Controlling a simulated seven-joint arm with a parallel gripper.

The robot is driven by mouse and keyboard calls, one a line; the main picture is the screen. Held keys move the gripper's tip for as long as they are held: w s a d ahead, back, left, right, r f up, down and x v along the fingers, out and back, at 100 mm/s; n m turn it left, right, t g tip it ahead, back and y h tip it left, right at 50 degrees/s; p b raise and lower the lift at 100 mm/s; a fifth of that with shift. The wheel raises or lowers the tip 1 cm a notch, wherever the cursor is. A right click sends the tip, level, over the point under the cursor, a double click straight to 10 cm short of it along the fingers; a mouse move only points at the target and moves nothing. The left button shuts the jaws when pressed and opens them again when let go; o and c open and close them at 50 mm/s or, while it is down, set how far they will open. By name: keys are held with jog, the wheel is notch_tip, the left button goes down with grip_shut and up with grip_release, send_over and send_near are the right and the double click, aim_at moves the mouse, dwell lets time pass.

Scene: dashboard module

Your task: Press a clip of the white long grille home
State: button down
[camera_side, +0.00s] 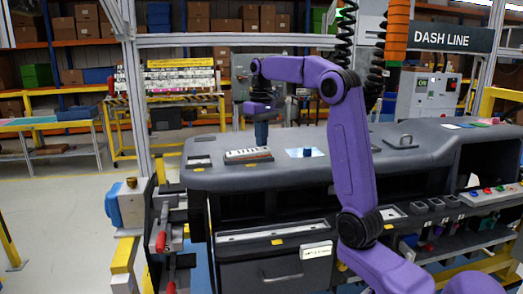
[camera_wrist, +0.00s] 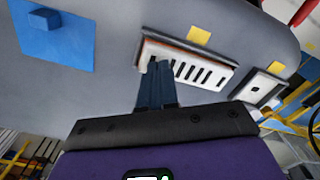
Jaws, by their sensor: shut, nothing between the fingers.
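The white long grille (camera_side: 248,155) lies on the top of the grey dashboard (camera_side: 330,168), towards its left end. In the wrist view the white grille (camera_wrist: 205,74) shows a row of dark slots, with a dark and brownish edge along its far side. I cannot tell which clips are seated. My gripper (camera_side: 261,144) points down at the grille, its blue fingers shut together and empty. In the wrist view the gripper tips (camera_wrist: 159,66) overlap the left end of the grille and hide part of it. I cannot tell whether they touch it.
A blue square with a raised blue block (camera_wrist: 55,38) is on the dashboard beside the grille; it also shows in the side view (camera_side: 305,152). Yellow tabs (camera_wrist: 199,34) mark the surface.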

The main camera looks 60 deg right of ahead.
jog(key=shift+f, duration=0.85)
dwell(0.8)
notch_tip(320, 180, up, 8)
dwell(0.9)
dwell(0.3)
jog(key=a+f+n, duration=0.1)
jog(key=a, duration=0.3)
jog(key=a+f+n, duration=0.1)
jog(key=a+f, duration=0.1)
jog(key=a, duration=0.1)
jog(key=a+f+n, duration=0.1)
jog(key=a+n, duration=0.1)
jog(key=a, duration=0.2)
jog(key=shift+s+a+f, duration=0.2)
jog(key=shift+s+a, duration=0.1)
jog(key=shift+a, duration=0.05)
jog(key=s+a+f+n, duration=0.7)
jog(key=s+a+f, duration=0.3)
jog(key=s+a, duration=0.45)
jog(key=s+d+f+n, duration=0.1)
jog(key=s+f+n, duration=0.3)
jog(key=s, duration=0.9)
notch_tip(320, 180, down, 3)
jog(key=shift+d, duration=0.1)
